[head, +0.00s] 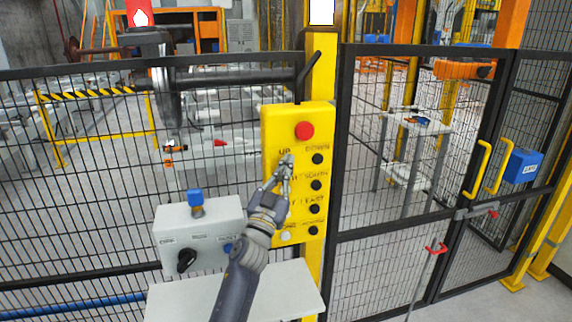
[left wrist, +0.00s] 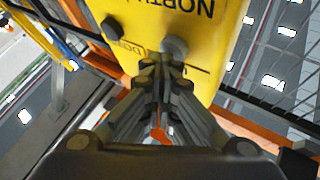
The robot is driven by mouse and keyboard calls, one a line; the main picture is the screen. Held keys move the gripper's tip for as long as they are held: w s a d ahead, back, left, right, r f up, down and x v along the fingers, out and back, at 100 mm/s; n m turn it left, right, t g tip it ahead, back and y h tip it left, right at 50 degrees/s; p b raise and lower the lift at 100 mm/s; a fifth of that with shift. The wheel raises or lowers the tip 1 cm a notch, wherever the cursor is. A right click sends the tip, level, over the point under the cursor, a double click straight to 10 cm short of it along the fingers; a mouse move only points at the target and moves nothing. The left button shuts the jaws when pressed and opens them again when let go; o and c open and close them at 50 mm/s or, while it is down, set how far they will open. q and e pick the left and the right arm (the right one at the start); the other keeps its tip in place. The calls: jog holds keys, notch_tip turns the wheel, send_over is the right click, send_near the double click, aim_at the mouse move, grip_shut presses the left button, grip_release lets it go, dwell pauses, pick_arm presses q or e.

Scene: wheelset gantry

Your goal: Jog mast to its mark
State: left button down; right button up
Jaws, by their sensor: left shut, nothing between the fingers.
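A yellow push-button pendant (head: 270,130) hangs on a yellow post, with a red button (head: 304,131) on top and black buttons below, labelled UP, DOWN, SOUTH and EAST. My left gripper (head: 286,162) is shut and empty, its fingertips over the pendant's left column just below the UP label. It hides the button there. In the left wrist view the pendant (left wrist: 215,45) appears upside down, and the closed fingertips (left wrist: 163,66) are at or just short of a grey round button (left wrist: 174,47); contact cannot be told. I cannot pick out the mast or its mark. My right gripper is not in view.
A grey control box (head: 205,228) with a black knob (head: 187,261) and a blue part on top stands left of the pendant, above a pale shelf (head: 285,295). Black mesh fence closes off the cell behind. A gate with yellow handles (head: 483,168) is at right.

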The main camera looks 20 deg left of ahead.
pick_arm(q)
jog(key=shift+s+d, duration=0.4)
jog(key=shift+s, duration=0.25)
jog(key=shift+p, duration=0.3)
jog(key=s+d, duration=0.1)
jog(key=s, duration=0.1)
jog(key=s+d+p, duration=0.1)
jog(key=s, duration=0.1)
jog(key=shift+d, duration=0.4)
jog(key=shift+f, duration=0.15)
dwell(1.2)
